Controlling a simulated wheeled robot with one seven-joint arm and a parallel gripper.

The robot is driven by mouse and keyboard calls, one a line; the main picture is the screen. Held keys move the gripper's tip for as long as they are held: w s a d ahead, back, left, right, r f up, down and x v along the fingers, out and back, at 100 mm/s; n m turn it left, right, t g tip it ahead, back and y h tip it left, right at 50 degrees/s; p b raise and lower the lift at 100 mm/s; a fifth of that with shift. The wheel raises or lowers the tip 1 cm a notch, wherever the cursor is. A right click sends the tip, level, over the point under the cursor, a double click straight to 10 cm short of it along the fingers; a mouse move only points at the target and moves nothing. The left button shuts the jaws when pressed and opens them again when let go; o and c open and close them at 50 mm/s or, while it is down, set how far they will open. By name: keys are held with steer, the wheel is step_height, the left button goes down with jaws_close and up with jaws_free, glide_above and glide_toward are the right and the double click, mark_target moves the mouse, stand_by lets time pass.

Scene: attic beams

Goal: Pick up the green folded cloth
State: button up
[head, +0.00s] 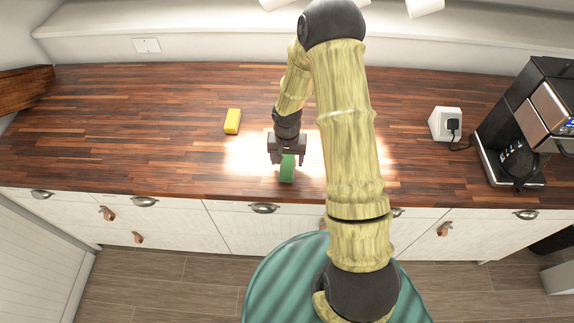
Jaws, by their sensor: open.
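The green folded cloth (287,172) lies on the wooden counter near its front edge, in the head view. My gripper (288,158) is directly at the cloth's far end, with its fingers pointing down. The gripper is open. Its fingers hide the far part of the cloth, and I cannot tell whether they touch it.
A yellow block (233,121) lies on the counter to the left of my gripper. A coffee maker (530,125) and a white socket box (445,123) with a plug stand at the right. The wooden counter (120,130) is clear at the left.

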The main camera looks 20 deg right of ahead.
mark_target(287, 167)
steer(key=shift+f+p, duration=0.3)
steer(key=shift+f, duration=1.15)
steer(key=shift+c, duration=0.5)
steer(key=c, duration=0.9)
